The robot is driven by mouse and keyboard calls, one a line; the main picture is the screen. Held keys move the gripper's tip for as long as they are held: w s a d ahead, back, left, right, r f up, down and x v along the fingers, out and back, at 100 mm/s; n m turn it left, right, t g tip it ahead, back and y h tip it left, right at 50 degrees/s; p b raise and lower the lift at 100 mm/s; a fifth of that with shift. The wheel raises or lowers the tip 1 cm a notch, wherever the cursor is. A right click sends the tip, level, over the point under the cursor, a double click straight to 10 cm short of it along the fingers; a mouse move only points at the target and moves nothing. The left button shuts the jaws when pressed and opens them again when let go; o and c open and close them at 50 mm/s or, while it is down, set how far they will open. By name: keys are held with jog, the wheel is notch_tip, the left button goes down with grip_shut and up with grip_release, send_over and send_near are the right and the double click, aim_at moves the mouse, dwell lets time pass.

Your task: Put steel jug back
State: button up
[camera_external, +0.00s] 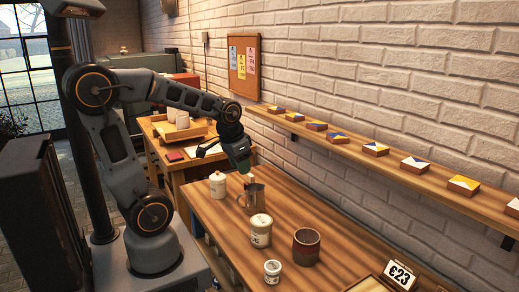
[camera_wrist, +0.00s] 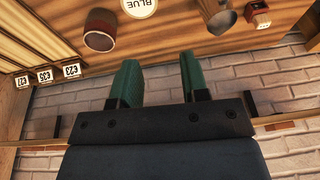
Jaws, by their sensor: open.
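The steel jug (camera_external: 254,201) stands upright on the wooden table, its handle on the left side. In the wrist view, a grey metal shape that looks like the jug (camera_wrist: 216,17) is at the top edge, partly cut off, beyond my fingertips. My gripper (camera_external: 241,163) hangs above and slightly left of the jug, apart from it. In the wrist view its two green fingers (camera_wrist: 160,68) are spread with nothing between them.
Near the jug stand a white lidded jar (camera_external: 217,185), a larger pale jar (camera_external: 260,232), a reddish-brown cup (camera_external: 306,247) and a small white jar (camera_external: 272,272). A wall shelf (camera_external: 333,138) with several painted tiles runs along the brick wall. A price card (camera_external: 399,275) stands at front right.

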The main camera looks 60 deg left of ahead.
jog(key=s+d+r+t, duration=0.1)
jog(key=s+d+r, duration=0.1)
jog(key=s+d, duration=0.3)
